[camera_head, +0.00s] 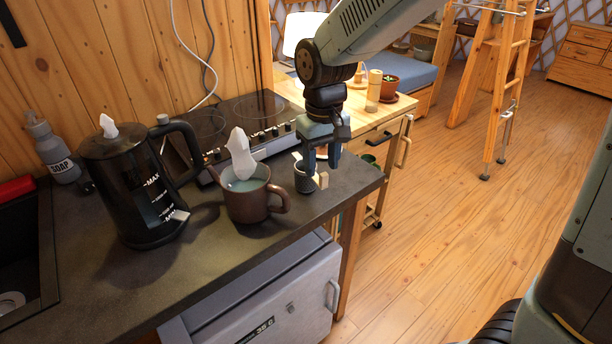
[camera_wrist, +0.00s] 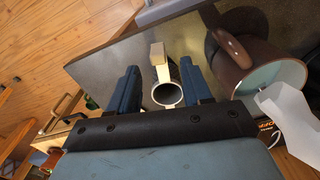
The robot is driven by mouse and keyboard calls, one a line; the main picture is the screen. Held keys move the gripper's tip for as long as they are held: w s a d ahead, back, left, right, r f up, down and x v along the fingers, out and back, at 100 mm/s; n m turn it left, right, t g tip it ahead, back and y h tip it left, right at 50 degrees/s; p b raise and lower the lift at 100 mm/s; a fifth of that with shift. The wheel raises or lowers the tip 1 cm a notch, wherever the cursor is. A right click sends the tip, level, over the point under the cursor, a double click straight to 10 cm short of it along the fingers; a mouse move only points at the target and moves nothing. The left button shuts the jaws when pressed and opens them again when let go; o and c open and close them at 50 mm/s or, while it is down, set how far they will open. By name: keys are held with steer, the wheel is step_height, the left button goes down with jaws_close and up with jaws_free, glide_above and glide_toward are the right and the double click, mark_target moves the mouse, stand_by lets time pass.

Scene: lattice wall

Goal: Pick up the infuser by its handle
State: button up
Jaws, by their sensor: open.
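The infuser (camera_head: 303,179) is a small dark mesh cup with pale wooden parts, upright near the right end of the dark counter. In the wrist view, the infuser (camera_wrist: 167,95) shows its round open top. Its pale handle (camera_wrist: 157,53) extends away from the cup toward the counter edge; a pale block also shows beside the cup in the head view. My gripper (camera_head: 321,156) is pointing down just above the infuser. In the wrist view, my gripper (camera_wrist: 160,88) has its two blue fingers apart on either side of the infuser. I cannot tell whether either finger touches it.
A brown mug (camera_head: 247,203) with liquid and a white tissue-like piece stands left of the infuser. A black kettle (camera_head: 140,190), a soap bottle (camera_head: 54,150) and a cooktop (camera_head: 235,122) are farther left and behind. The counter's edge (camera_head: 372,184) is close on the right.

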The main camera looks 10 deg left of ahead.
mark_target(323, 182)
steer(key=shift+s+d+f, duration=0.1)
steer(key=shift+s+f, duration=0.1)
steer(key=shift+f, duration=0.95)
steer(key=shift+s+d+f, duration=0.1)
steer(key=shift+s+f, duration=0.05)
steer(key=shift+f, duration=1)
steer(key=shift+w+f, duration=0.15)
steer(key=shift+f, duration=0.2)
steer(key=shift+w+f, duration=0.25)
steer(key=shift+w, duration=0.15)
steer(key=shift+s+r, duration=0.2)
steer(key=shift+s, duration=0.3)
steer(key=c, duration=0.8)
steer(key=shift+w+f, duration=0.1)
steer(key=shift+w, duration=0.1)
jaws_close()
